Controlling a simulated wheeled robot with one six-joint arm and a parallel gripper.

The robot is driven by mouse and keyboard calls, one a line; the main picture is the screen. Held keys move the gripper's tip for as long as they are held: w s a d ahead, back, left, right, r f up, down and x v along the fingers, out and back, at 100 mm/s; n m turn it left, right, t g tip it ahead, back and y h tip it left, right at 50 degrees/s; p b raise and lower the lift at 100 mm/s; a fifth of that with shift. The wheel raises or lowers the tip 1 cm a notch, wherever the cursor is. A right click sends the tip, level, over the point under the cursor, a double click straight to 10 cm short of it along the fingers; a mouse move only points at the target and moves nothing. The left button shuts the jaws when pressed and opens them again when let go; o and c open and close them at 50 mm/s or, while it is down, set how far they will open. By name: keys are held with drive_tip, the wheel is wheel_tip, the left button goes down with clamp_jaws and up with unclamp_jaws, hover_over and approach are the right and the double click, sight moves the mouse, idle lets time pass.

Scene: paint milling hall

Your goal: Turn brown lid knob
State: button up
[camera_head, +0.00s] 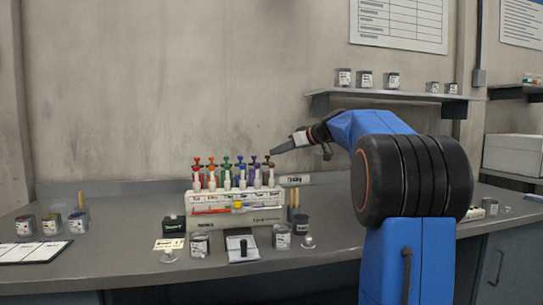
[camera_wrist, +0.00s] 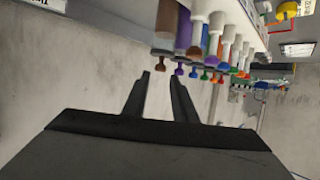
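A white rack (camera_head: 215,214) on the bench holds a row of tubes with coloured lid knobs. The brown lid knob (camera_head: 269,159) tops the tube at the right end, beside the purple one (camera_head: 255,160). My gripper (camera_head: 274,151) is just above the brown knob in the head view, reaching in from the right. In the wrist view my gripper (camera_wrist: 160,77) has its two fingers apart with nothing between them. The brown knob (camera_wrist: 161,67) is just beyond the fingertips, roughly in line with the gap, and does not look gripped. The purple knob (camera_wrist: 179,70) is close by.
Small jars (camera_head: 200,244) and a scale (camera_head: 241,245) stand in front of the rack. A black box (camera_head: 173,224) is at its left, wooden-handled tools at its right. A wall shelf (camera_head: 390,97) with jars is above right.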

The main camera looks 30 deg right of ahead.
sight(267, 156)
drive_tip(key=v, duration=1)
drive_tip(key=x, duration=1.7)
drive_tip(key=shift+w, duration=0.15)
drive_tip(key=shift+a, duration=0.1)
clamp_jaws()
